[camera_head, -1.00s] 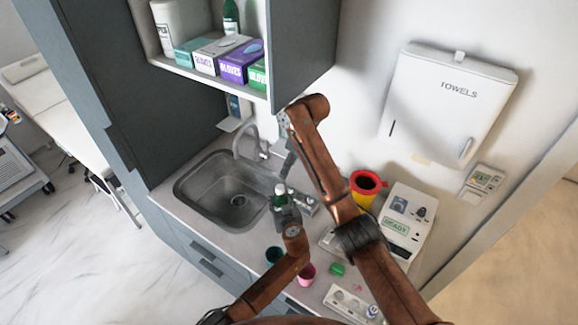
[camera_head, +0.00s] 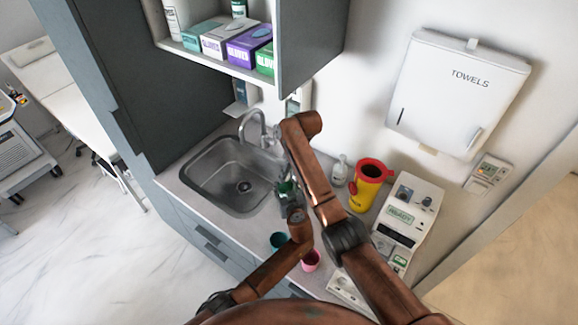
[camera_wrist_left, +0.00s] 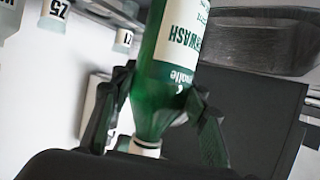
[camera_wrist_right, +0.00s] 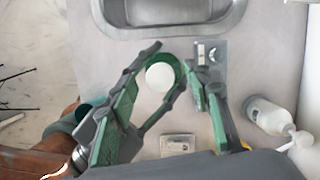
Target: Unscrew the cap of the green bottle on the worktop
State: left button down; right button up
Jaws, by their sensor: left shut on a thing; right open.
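The green bottle (camera_wrist_left: 178,75) shows in the left wrist view with a white label reading WASH and a white cap (camera_wrist_left: 145,147) at its neck end. My left gripper (camera_wrist_left: 155,115) is shut on the bottle, one finger on each side near its shoulder. In the right wrist view the white cap (camera_wrist_right: 158,76) is seen from above, with the bottle under it. My right gripper (camera_wrist_right: 173,55) is open, its fingers on either side of the cap in the picture; I cannot tell whether they touch it. In the head view the bottle (camera_head: 285,187) is partly hidden by my grippers.
The steel sink (camera_head: 225,175) lies just left of the bottle. A clear pump bottle (camera_head: 340,170), a yellow bin with red lid (camera_head: 368,185) and a white device (camera_head: 408,215) stand to the right. A teal cup (camera_head: 277,241) and pink cup (camera_head: 310,260) stand in front.

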jog(key=shift+f, duration=0.2)
jog(key=shift+c, duration=0.7)
grip_shut()
jog(key=n, duration=0.2)
jog(key=n+g, duration=0.1)
jog(key=shift+w+r+n, duration=0.15)
jog(key=shift+w+n, duration=0.05)
jog(key=shift+n, duration=0.2)
jog(key=n, duration=0.2)
jog(key=shift+n+g, duration=0.4)
jog(key=shift+o, duration=0.2)
grip_release()
